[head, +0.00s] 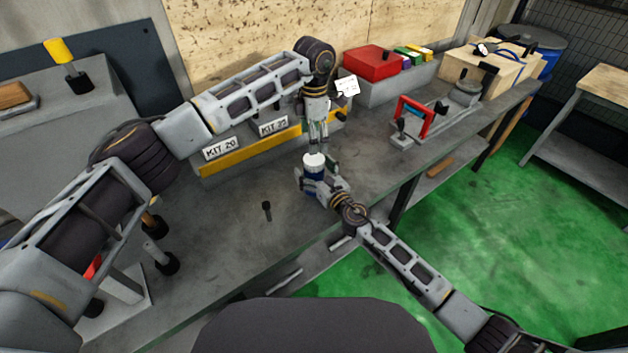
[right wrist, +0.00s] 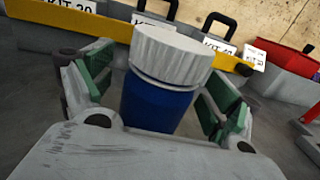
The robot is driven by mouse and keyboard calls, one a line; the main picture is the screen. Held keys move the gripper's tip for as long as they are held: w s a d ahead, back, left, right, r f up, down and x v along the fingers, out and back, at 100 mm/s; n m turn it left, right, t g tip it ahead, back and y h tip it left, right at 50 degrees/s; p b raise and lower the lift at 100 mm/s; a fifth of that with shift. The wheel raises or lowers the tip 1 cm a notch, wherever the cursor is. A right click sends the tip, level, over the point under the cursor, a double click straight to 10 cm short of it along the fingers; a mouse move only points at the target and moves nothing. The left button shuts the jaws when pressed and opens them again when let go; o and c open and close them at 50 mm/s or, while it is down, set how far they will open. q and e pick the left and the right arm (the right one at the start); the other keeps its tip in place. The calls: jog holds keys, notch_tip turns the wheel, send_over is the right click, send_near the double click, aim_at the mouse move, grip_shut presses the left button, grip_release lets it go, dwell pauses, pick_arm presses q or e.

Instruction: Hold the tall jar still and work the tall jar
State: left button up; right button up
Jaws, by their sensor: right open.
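The tall jar has a blue body and a white ridged lid (head: 314,160). It stands upright on the grey workbench (head: 225,235). In the right wrist view its blue body (right wrist: 157,104) sits between the green-padded fingers of my right gripper (right wrist: 158,100), which is open around it with gaps on both sides. In the head view my right gripper (head: 318,182) reaches the jar from the front right. My left gripper (head: 318,135) points down just above the lid; whether its fingers are open or shut is unclear. The jar's lower part is partly hidden by my right gripper.
A red box (head: 370,62) and a red-handled fixture (head: 413,115) are further right.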

jog(key=shift+w, duration=0.1)
pick_arm(q)
jog(key=shift+r, duration=0.1)
pick_arm(e)
jog(key=c, duration=1.9)
pick_arm(q)
jog(key=shift+w+a+r, duration=0.1)
jog(key=shift+w+r, duration=0.1)
jog(key=shift+r, duration=0.25)
pick_arm(e)
grip_shut()
pick_arm(q)
jog(key=shift+w+a+r, duration=0.25)
jog(key=shift+a, duration=0.2)
jog(key=m, duration=0.3)
jog(key=f+m, duration=0.1)
jog(key=shift+s+y, duration=0.25)
jog(key=shift+y, duration=0.05)
jog(key=m, duration=0.4)
jog(key=shift+s+d+f, duration=0.15)
jog(key=shift+d+f, duration=0.05)
jog(key=shift+f, duration=0.05)
jog(key=m, duration=0.4)
jog(key=shift+d+m, duration=0.25)
jog(key=shift+m, duration=0.15)
jog(key=m, duration=0.5)
jog(key=shift+d, duration=0.1)
